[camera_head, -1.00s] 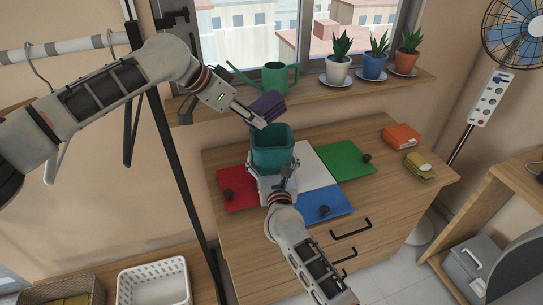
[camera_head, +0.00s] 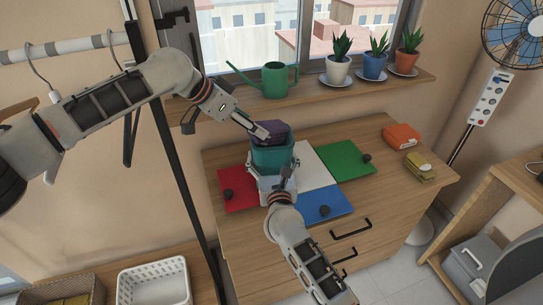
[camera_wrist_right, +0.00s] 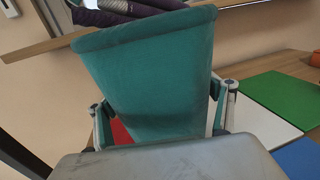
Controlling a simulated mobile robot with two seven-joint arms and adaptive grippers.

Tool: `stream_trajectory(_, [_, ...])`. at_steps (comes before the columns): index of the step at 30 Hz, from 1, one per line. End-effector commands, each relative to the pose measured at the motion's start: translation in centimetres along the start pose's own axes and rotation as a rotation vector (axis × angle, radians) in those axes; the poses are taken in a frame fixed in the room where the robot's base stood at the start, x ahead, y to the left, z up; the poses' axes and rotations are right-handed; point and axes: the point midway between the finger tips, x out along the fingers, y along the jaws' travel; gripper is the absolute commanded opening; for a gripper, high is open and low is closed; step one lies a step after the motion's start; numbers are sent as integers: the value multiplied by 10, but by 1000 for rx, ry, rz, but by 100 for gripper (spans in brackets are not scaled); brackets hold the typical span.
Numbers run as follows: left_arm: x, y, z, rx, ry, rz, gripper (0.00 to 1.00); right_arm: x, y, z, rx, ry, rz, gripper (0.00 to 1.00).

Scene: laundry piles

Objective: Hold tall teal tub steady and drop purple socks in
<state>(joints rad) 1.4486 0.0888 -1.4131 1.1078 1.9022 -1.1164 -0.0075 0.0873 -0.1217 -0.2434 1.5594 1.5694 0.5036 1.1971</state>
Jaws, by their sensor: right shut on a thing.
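The tall teal tub (camera_head: 272,158) stands upright on the dresser top. My right gripper (camera_head: 279,183) is shut on the tub's near side. In the right wrist view the teal wall (camera_wrist_right: 150,75) fills the middle, between the gripper's fingers. The purple socks (camera_head: 272,130) are a folded bundle at the tub's mouth, showing above the rim. They also show behind the rim in the right wrist view (camera_wrist_right: 120,9). My left gripper (camera_head: 262,134) is at the socks' left side, touching or very near them; its finger opening is too small to tell. The tub's inside is hidden.
Red (camera_head: 236,190), white (camera_head: 312,165), green (camera_head: 345,160) and blue (camera_head: 318,204) mats lie around the tub. An orange pack (camera_head: 401,136) and a yellow folded cloth (camera_head: 420,167) are at right. A watering can (camera_head: 275,80) and potted plants stand on the sill behind.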

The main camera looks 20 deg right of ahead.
Motion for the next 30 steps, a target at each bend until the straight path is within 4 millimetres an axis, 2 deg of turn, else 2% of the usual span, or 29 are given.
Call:
stream_trajectory(4, [-5, 0, 0, 0, 0, 0, 59, 0, 0, 0, 0, 0, 0, 58])
stream_trajectory(7, [-18, -1, 0, 1, 1, -1, 59, 0, 0, 0, 0, 0, 0, 58])
stream_trajectory(15, [-72, -1, 0, 2, 1, -3, 59, 0, 0, 0, 0, 0, 0, 58])
stream_trajectory(21, [-104, 0, 0, 1, 0, -1, 59, 0, 0, 0, 0, 0, 0, 58])
stream_trajectory(25, [-116, 0, 0, 0, 1, -1, 59, 0, 0, 0, 0, 0, 0, 58])
stream_trajectory(30, [-120, 0, 0, 1, 0, 0, 59, 0, 0, 0, 0, 0, 0, 58])
